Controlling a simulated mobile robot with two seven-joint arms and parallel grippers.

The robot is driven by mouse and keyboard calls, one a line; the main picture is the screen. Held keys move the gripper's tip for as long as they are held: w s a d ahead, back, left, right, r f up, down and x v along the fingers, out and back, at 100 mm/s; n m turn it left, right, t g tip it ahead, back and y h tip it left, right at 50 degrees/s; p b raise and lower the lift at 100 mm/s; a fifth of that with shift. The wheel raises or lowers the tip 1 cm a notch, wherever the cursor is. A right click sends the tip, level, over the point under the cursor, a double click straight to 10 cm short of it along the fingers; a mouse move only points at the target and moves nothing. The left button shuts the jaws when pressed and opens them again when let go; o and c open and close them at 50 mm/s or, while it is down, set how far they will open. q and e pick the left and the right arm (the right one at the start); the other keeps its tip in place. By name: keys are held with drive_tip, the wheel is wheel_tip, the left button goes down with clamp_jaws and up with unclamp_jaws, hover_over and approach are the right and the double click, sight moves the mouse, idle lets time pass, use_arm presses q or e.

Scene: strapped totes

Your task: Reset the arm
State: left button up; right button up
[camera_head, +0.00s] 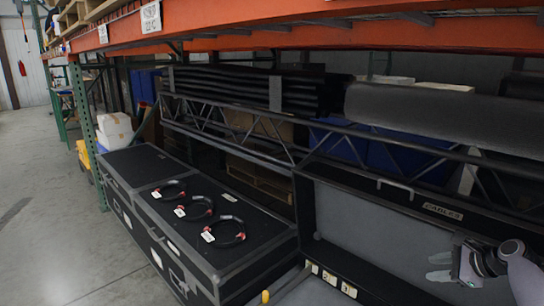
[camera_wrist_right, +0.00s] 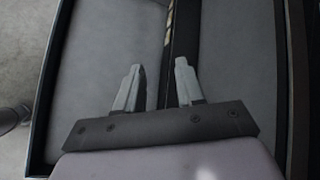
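My right gripper (camera_head: 440,268) is at the lower right of the head view, over an open black case (camera_head: 345,262) with a grey lining. In the right wrist view its two fingers (camera_wrist_right: 156,84) stand apart with nothing between them. The case's grey lining (camera_wrist_right: 105,60) and a dark divider or edge lie beyond the fingertips. My left gripper is not in view.
Closed black cases (camera_head: 235,265) stand at left, with several looped black cables (camera_head: 196,207) with tags on top. An orange shelf beam (camera_head: 260,22) and a black truss (camera_head: 300,150) run above and behind. The floor (camera_head: 50,240) at left is clear.

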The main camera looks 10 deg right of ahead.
drive_tip(key=s+a+f+n+g+h, duration=0.1)
drive_tip(key=s+a+f+n+h, duration=0.1)
drive_tip(key=s+a+f+n, duration=0.6)
drive_tip(key=s+a+f+n+h, duration=0.25)
drive_tip(key=s+f+n, duration=0.25)
drive_tip(key=f, duration=0.4)
drive_tip(key=s+a+r+n+t+y, duration=0.2)
drive_tip(key=s+a+n+t, duration=0.1)
drive_tip(key=s+a+n, duration=0.9)
drive_tip(key=s+a, duration=0.4)
drive_tip(key=a, duration=0.2)
drive_tip(key=shift+s+a+r+n+y, duration=0.15)
drive_tip(key=shift+a+n+y, duration=0.15)
drive_tip(key=shift+a+y, duration=0.05)
drive_tip(key=shift+s, duration=0.1)
